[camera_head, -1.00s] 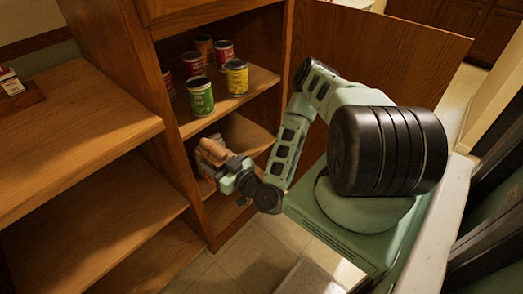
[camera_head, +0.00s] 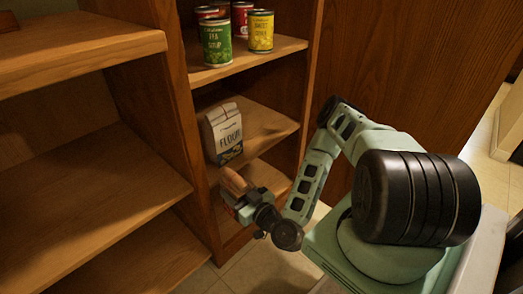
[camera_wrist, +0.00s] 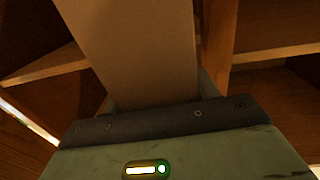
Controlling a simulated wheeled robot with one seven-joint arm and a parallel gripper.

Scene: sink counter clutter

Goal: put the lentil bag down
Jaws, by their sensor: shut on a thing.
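My gripper (camera_head: 243,199) is shut on a tan-brown item, taken to be the lentil bag (camera_head: 233,182); no label on it is readable. In the head view only its upper part shows above my gripper, in front of the cabinet's lower shelf. In the wrist view the bag (camera_wrist: 135,50) fills the upper middle as a plain tan face rising from the gripper's edge; my fingertips do not show there. I cannot tell whether the bag touches a shelf.
A flour bag (camera_head: 222,133) stands on the middle shelf (camera_head: 265,127), with free room to its right. Several cans, including a green one (camera_head: 216,43) and a yellow one (camera_head: 260,31), stand on the shelf above. The lower shelf (camera_head: 268,176) is partly hidden by my gripper.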

